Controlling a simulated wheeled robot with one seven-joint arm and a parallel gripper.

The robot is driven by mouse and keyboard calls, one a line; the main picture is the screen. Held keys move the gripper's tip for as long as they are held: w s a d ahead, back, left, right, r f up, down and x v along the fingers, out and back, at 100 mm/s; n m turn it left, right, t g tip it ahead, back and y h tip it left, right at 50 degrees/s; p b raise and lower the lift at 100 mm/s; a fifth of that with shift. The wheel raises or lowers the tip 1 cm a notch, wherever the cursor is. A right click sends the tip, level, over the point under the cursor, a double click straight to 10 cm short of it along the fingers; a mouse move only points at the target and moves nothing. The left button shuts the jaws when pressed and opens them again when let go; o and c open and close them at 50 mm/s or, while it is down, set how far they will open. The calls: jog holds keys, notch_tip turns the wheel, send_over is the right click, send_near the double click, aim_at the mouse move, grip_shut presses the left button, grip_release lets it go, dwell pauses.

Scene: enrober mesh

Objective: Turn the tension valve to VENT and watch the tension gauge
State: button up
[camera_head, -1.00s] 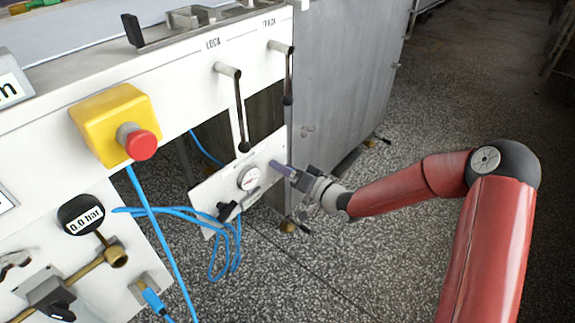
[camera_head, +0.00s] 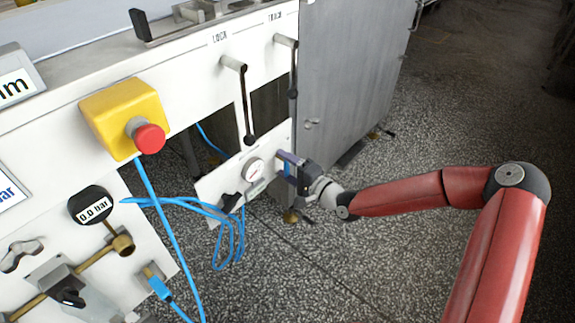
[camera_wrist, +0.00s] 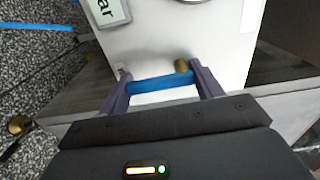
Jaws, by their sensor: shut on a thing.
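My gripper (camera_head: 286,164) is at the right edge of the small white panel (camera_head: 216,187) low on the machine. In the wrist view my gripper (camera_wrist: 162,84) has its two purple fingers on the ends of a blue bar-shaped handle (camera_wrist: 160,84), which I take for the tension valve's. A brass stub (camera_wrist: 182,65) shows just behind it. The handle also shows as a blue spot in the head view (camera_head: 287,168). A round white dial (camera_head: 254,172), apparently the tension gauge, sits left of my gripper; its needle is too small to read. I see no readable VENT mark.
Two black levers marked LOCK (camera_head: 245,100) and TRACK (camera_head: 292,70) hang above the panel. A red emergency button (camera_head: 148,136), a round 0.0 bar gauge (camera_head: 93,206) and loose blue hoses (camera_head: 238,240) are left. Speckled floor is open at right.

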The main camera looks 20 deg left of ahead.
jog(key=shift+m, duration=0.3)
jog(key=o, duration=1)
jog(key=shift+d, duration=0.1)
jog(key=v, duration=0.7)
jog(key=shift+s+d+b, duration=0.2)
jog(key=shift+d+b, duration=0.1)
jog(key=shift+d, duration=0.05)
